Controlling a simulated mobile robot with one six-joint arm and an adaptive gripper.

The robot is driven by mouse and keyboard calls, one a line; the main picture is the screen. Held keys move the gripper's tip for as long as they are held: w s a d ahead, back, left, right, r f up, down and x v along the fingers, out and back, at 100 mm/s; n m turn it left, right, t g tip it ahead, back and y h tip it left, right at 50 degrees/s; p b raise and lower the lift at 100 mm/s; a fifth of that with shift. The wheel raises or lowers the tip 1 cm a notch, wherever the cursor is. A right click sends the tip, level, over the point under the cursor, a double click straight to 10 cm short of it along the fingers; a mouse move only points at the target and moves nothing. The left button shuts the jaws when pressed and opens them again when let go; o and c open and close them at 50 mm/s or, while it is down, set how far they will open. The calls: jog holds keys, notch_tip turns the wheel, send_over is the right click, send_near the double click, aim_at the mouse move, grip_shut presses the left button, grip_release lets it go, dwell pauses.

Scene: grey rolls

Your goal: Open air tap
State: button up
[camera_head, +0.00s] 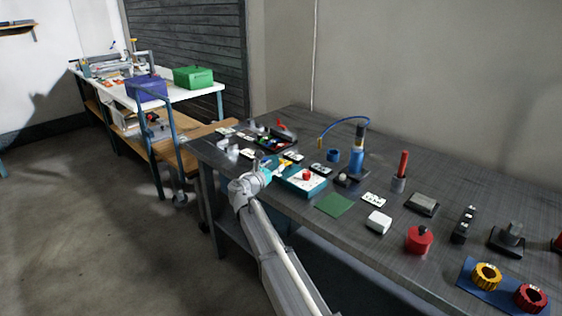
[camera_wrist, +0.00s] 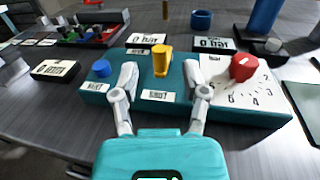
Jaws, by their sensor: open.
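A teal control box (camera_head: 312,190) stands on the dark bench. In the wrist view, the box (camera_wrist: 250,117) carries a yellow upright tap (camera_wrist: 162,60) in the middle, a blue round button (camera_wrist: 102,68) on the left and a red knob (camera_wrist: 243,67) on a white dial on the right. The small labels are too blurred to read surely. My gripper (camera_wrist: 162,82) is open and empty. Its two fingers stand on either side of the yellow tap, nearer to the camera, with gaps to it. In the head view my gripper (camera_head: 269,170) is at the box's left end.
White cards, one marked "0 bar" (camera_wrist: 212,44), lie behind the box. A blue cylinder (camera_head: 356,160) with a hose, a blue ring (camera_head: 333,155) and a dark tray (camera_head: 275,141) stand nearby. A green mat (camera_head: 334,204) lies flat at the right.

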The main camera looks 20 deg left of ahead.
aim_at(282, 160)
jog(key=shift+w+d, duration=0.25)
jog(key=shift+w, duration=0.95)
jog(key=shift+w+d, duration=0.2)
jog(key=shift+w, duration=1)
grip_shut()
